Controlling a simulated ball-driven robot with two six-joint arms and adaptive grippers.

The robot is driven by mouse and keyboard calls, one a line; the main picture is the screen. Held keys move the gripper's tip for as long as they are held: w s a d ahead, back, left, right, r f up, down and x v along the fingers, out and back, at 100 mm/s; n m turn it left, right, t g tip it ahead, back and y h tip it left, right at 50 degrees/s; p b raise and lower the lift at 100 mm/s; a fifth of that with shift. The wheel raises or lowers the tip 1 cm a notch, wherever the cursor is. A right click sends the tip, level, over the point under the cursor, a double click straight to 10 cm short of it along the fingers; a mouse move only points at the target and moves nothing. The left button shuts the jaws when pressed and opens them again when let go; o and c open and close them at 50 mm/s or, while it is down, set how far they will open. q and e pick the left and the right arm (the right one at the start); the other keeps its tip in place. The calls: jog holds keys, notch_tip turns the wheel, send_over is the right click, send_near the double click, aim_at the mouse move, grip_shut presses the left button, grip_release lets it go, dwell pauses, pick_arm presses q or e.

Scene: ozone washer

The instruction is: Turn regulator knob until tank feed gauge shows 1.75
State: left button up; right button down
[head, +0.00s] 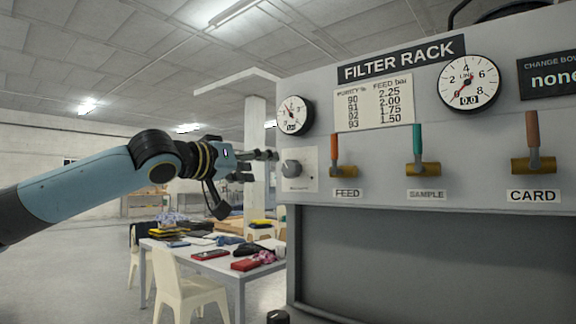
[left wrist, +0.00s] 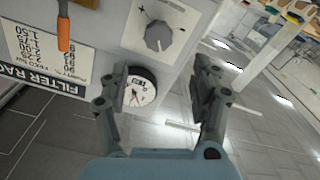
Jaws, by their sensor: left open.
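The grey regulator knob (head: 292,168) sits on a pale plate at the left end of the filter rack panel. In the left wrist view the knob (left wrist: 158,37) shows beyond the fingers, with plus and minus marks on its plate. A round gauge (head: 294,115) is above the knob; its digits are too small to read surely. It also shows in the left wrist view (left wrist: 140,88), partly behind a finger. My left gripper (head: 264,166) is open and empty, just left of the knob, apparently not touching it. My right gripper is out of view.
The panel carries FEED (head: 343,170), SAMPLE (head: 422,168) and CARD (head: 533,160) valves with upright levers. A LINE gauge (head: 469,83) reads 0.0. A purity and feed chart (head: 373,102) hangs between the gauges. A cluttered table (head: 200,262) and a pale chair (head: 182,285) stand behind left.

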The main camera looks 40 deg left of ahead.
aim_at(287, 167)
pick_arm(q)
jog(key=w+p, duration=0.1)
jog(key=w, duration=0.2)
jog(key=w+p, duration=0.1)
jog(key=w, duration=0.2)
jog(key=w+d+p, duration=0.1)
jog(key=w+p, duration=0.1)
jog(key=w, duration=0.1)
jog(key=shift+w, duration=0.6)
